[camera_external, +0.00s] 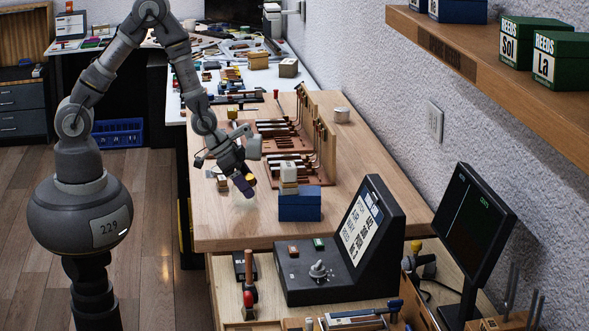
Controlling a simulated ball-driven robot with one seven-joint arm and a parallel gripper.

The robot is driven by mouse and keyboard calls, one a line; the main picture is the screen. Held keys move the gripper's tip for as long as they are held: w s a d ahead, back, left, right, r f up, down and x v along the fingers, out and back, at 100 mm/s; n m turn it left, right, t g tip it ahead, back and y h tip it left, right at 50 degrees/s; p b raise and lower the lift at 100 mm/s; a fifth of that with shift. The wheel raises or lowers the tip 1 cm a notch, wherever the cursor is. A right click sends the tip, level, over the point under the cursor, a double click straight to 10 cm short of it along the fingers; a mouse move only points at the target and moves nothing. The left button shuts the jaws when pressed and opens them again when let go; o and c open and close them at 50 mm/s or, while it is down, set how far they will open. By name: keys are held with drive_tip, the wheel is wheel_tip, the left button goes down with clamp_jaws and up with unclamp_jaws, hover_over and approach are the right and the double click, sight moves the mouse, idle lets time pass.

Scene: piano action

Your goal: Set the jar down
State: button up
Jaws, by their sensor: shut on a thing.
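My gripper (243,182) is at the end of my arm, low over the front left part of the wooden workbench (225,228). The jar looks tilted and partly hidden by the fingers. A pale patch shows on the bench just below it; I cannot tell whether the jar touches the wood.
A blue box (300,207) with a pale block (288,172) on top stands just right of my gripper. Piano action parts (290,135) lie behind. A black console (345,250) stands in front. The bench's left front corner is clear. A round tin (341,115) stands near the wall.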

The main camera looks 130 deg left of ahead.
drive_tip(key=shift+f, duration=0.6)
drive_tip(key=shift+f, duration=0.25)
drive_tip(key=o, duration=1.1)
drive_tip(key=shift+r, duration=0.1)
drive_tip(key=shift+r, duration=0.1)
